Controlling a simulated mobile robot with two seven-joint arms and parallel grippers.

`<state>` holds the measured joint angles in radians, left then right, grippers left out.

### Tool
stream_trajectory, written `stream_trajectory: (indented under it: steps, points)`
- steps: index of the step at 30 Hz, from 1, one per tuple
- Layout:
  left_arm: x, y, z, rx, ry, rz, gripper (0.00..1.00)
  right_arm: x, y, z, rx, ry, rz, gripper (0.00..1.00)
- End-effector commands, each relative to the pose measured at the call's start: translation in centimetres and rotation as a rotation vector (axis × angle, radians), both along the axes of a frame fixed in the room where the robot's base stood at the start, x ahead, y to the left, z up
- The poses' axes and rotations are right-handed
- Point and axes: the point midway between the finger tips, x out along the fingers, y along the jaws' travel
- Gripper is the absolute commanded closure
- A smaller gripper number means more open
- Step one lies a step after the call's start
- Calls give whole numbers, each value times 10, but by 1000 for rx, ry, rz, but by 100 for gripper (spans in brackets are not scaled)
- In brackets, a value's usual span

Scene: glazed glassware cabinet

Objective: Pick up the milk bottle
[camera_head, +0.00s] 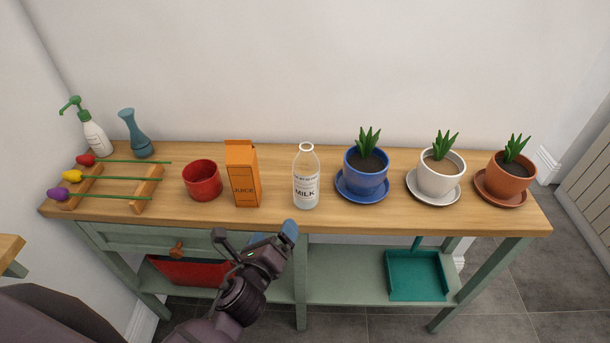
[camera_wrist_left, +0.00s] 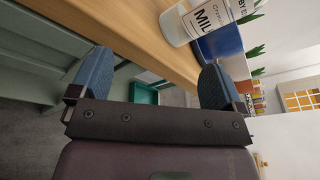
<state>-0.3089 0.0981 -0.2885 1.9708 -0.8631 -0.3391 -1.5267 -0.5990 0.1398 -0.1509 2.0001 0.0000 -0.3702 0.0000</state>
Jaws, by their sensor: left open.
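The milk bottle (camera_head: 306,180) is clear glass with a white label reading MILK. It stands upright on the wooden tabletop, between the orange juice carton and the blue plant pot. In the left wrist view the milk bottle (camera_wrist_left: 187,24) shows at the top, partly cut off by the frame. My left gripper (camera_head: 271,236) is in front of the table's front edge, below and to the left of the bottle. In the left wrist view its two fingers (camera_wrist_left: 153,86) are wide apart with nothing between them. My right gripper is not in view.
The juice carton (camera_head: 242,174) stands left of the bottle, with a red pot (camera_head: 202,181) beyond it. The blue pot (camera_head: 366,175) on its saucer is close on the right. White (camera_head: 440,174) and terracotta (camera_head: 508,177) pots stand farther right. The table's front edge (camera_head: 350,222) lies by my gripper.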

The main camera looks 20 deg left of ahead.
Motion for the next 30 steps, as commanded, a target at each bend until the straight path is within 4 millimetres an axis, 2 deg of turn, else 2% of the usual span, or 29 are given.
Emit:
stream_trajectory:
  steps: [1,3,6,10,14,24,30]
  points:
    - [8,-7,14,121,-27,-23,6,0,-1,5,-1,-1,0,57]
    - [15,-14,28,294,-58,-49,6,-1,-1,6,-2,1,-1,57]
    - [23,-22,43,494,-93,-70,6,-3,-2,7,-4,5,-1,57]
    - [29,-29,54,659,-119,-83,6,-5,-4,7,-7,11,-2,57]
    - [35,-31,59,726,-131,-86,6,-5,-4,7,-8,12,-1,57]
    - [78,-30,59,730,-130,-85,6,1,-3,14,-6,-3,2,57]
    - [89,-30,59,729,-129,-85,6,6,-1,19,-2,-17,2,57]
